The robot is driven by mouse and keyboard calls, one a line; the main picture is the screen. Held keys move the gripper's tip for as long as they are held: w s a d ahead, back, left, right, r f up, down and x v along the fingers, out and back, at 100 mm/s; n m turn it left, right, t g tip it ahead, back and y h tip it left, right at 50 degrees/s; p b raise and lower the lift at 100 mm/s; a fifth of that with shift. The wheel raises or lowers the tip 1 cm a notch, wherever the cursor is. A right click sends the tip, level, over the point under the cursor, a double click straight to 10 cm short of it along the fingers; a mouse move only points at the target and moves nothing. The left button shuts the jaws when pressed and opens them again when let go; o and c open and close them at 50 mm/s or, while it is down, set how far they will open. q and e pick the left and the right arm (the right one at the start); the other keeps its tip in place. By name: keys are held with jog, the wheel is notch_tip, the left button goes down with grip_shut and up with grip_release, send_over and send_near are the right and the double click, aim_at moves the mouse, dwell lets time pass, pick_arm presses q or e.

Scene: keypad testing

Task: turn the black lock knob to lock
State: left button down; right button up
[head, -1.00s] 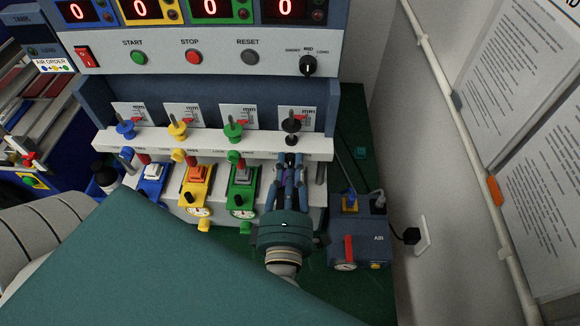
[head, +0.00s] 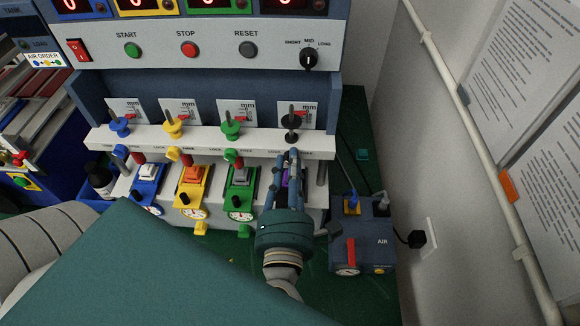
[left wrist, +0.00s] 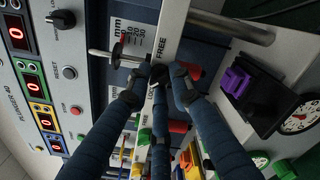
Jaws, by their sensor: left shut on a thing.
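My left gripper (head: 290,157) reaches up to the front edge of the white shelf (head: 265,145) at the black station, the rightmost one. It also shows in the left wrist view (left wrist: 168,75), its fingertips closed together at the shelf front between the printed words FREE and LOCK. The black lock knob is hidden between the fingers, so its angle cannot be read. A black adjuster knob (head: 291,136) on an upright rod stands just above the fingertips; it also shows in the left wrist view (left wrist: 121,42). My right gripper is not in view.
A purple part (left wrist: 236,82) on a black clamp with a gauge sits close beside the fingers. Blue (head: 121,152), yellow (head: 174,153) and green (head: 231,155) lock knobs line the shelf to the left. A blue air box (head: 362,235) stands right of the gripper.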

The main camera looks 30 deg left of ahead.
pick_arm(q)
jog(key=shift+f+n, duration=0.1)
jog(key=shift+n, duration=0.2)
jog(key=c, duration=1.5)
grip_release()
jog(key=shift+c, duration=0.2)
jog(key=v, duration=1.2)
